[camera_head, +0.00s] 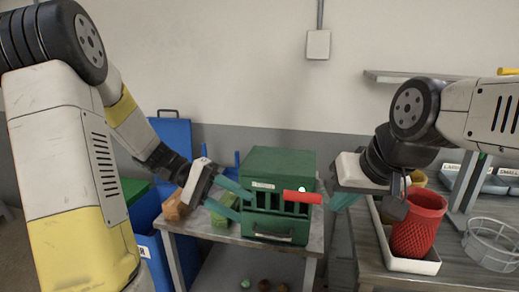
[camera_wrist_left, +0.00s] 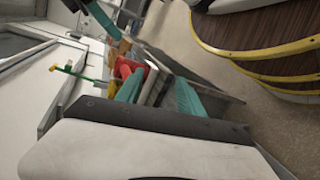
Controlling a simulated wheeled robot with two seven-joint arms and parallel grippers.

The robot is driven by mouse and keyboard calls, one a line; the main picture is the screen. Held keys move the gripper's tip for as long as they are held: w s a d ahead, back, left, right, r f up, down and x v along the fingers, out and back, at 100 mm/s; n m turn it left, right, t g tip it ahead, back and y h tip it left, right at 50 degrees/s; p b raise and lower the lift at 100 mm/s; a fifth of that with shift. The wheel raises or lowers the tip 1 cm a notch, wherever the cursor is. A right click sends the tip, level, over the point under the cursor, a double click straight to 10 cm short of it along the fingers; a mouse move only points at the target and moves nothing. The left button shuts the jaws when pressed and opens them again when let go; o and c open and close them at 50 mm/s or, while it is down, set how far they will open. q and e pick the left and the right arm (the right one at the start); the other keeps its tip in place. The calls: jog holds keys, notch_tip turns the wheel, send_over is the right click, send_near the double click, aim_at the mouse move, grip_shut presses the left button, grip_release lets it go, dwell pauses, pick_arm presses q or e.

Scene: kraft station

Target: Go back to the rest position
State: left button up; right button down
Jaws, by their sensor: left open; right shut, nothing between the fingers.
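My left gripper (camera_head: 234,197) is at the left side of a green cabinet-like box (camera_head: 280,162) in the head view. Its teal fingers are spread, with nothing held between them; whether they touch the box I cannot tell. In the left wrist view its open fingers (camera_wrist_left: 160,93) show too. My right gripper (camera_head: 341,203) is to the right of the box, its teal fingers partly hidden behind its body. It is shut and holds nothing. A red bar-like piece (camera_head: 302,197) shows at the front of the box, between the two grippers.
The box stands on a grey table (camera_head: 240,240), with orange-brown (camera_head: 175,206) and light green (camera_head: 222,215) blocks at left. A blue bin (camera_head: 175,140) stands behind my left arm. At right, a red mesh basket (camera_head: 418,225) sits in a white tray (camera_head: 408,264) beside a wire basket (camera_head: 490,244).

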pick_arm(q)
jog(key=s+a+r+t+y, duration=0.6)
jog(key=s+a+t+y, duration=0.1)
jog(key=t+y, duration=0.3)
jog(key=shift+s+a+r+y, duration=0.2)
jog(key=shift+a+y, duration=0.1)
jog(key=shift+y, duration=0.2)
dwell(0.4)
